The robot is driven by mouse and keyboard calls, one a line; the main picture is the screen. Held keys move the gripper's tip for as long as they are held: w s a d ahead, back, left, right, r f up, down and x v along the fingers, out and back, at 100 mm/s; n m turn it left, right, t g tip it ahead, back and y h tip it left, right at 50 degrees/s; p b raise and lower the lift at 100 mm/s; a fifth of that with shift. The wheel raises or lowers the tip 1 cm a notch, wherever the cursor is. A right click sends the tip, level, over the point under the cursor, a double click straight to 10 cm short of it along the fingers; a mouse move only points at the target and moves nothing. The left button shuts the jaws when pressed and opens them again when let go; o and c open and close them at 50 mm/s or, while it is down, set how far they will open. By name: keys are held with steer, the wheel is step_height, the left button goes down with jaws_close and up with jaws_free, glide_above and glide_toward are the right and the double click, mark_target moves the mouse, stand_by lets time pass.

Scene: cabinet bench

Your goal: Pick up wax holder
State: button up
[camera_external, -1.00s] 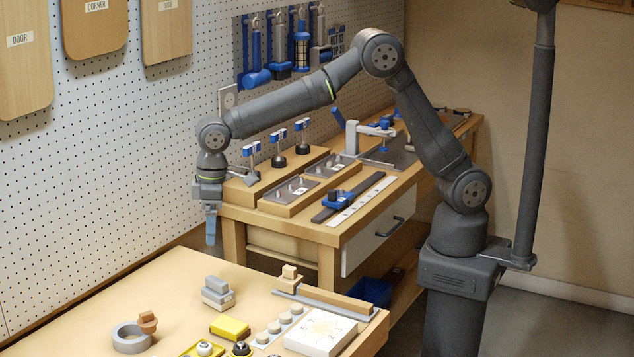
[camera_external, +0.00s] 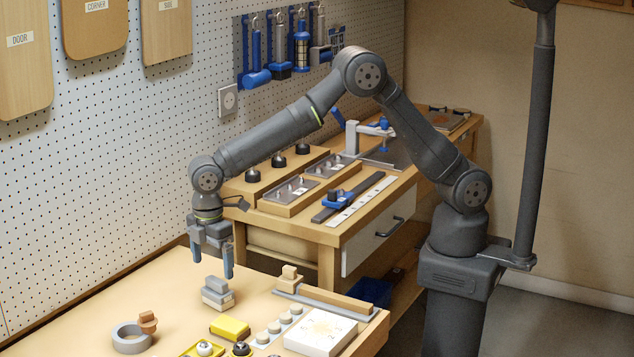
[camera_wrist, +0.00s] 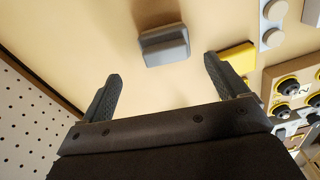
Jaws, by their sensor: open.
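No label marks which item is the wax holder, so I cannot tell for sure. A grey stepped block (camera_external: 218,292) sits upright on the front table, below and close to my gripper (camera_external: 212,263). In the wrist view the grey block (camera_wrist: 165,46) lies just beyond and between the tips of my gripper (camera_wrist: 162,70). A yellow block (camera_external: 230,327) lies to the right of the grey one and shows partly behind a finger in the wrist view (camera_wrist: 236,55).
A grey ring (camera_external: 128,340) with a brown block (camera_external: 147,321) is at left. A long wooden bar (camera_external: 335,299) lies behind. The pegboard wall (camera_external: 90,170) borders the left; tabletop between is clear.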

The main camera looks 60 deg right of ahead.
mark_target(216, 279)
step_height(216, 279, down, 3)
steer(key=shift+r, duration=0.15)
steer(key=shift+s+f, duration=0.2)
steer(key=shift+f, duration=1.1)
steer(key=shift+s+f, duration=0.2)
steer(key=shift+f, duration=1.1)
steer(key=c, duration=1.2)
steer(key=shift+o, duration=0.2)
steer(key=shift+r, duration=0.15)
